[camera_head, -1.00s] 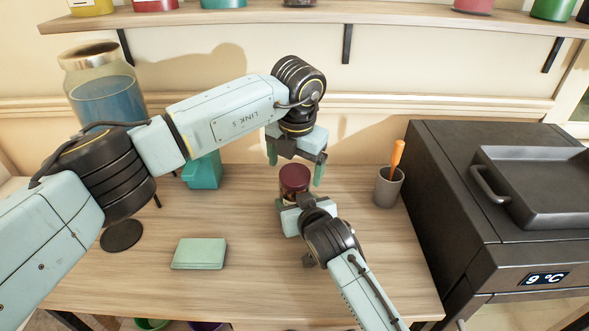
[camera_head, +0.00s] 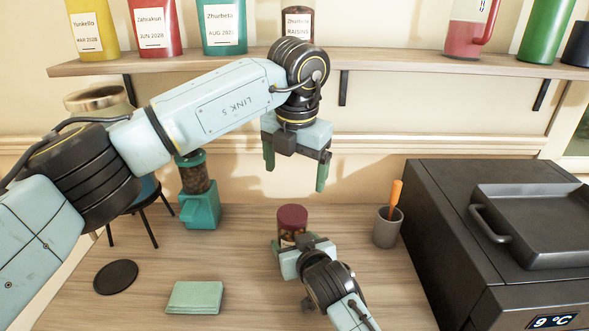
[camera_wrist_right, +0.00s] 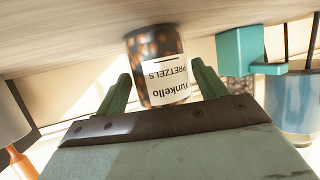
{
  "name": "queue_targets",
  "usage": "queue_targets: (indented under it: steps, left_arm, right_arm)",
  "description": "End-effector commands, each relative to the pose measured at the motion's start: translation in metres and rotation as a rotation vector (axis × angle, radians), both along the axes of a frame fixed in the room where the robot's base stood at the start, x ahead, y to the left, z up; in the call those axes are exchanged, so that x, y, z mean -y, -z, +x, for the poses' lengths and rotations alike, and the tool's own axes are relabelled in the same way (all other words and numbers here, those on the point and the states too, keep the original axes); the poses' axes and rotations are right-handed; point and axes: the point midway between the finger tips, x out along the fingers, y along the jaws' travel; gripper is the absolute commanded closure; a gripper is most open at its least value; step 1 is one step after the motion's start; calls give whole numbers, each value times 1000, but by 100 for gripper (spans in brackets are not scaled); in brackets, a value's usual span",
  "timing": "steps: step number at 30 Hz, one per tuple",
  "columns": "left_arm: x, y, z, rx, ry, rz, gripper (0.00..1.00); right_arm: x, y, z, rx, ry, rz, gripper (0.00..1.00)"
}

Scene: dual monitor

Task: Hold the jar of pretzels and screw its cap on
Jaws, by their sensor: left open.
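The jar of pretzels (camera_head: 286,238) stands upright on the table, with a dark red cap (camera_head: 292,214) on its top. I cannot tell how tight the cap is. My right gripper (camera_wrist_right: 160,68) has its fingers on either side of the jar and appears shut on it, low and from the front. In the right wrist view the jar (camera_wrist_right: 154,50) appears upside down, with its pretzels label showing; its cap end is hidden there. My left gripper (camera_head: 295,178) is open and empty, pointing down above the cap and apart from it.
A grey cup (camera_head: 387,228) with an orange-handled tool stands right of the jar, near a dark oven (camera_head: 440,220). A teal dispenser (camera_head: 200,208) stands at the left. A green cloth-like block (camera_head: 195,297) and a black disc (camera_head: 116,277) lie front left. A shelf (camera_head: 400,65) runs above.

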Motion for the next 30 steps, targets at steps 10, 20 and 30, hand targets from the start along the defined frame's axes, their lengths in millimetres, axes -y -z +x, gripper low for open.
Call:
queue_targets:
  steps: [10,20,30]
  left_arm:
    - [0,0,0,0,0,0,12]
    - [0,-11,0,0,0,0,12]
    - [0,-29,0,0,0,0,12]
  right_arm:
    - [0,1,0,-2,0,-1,14]
    - [10,-12,-28,-2,1,1,14]
    - [31,-39,-89,-2,-1,1,14]
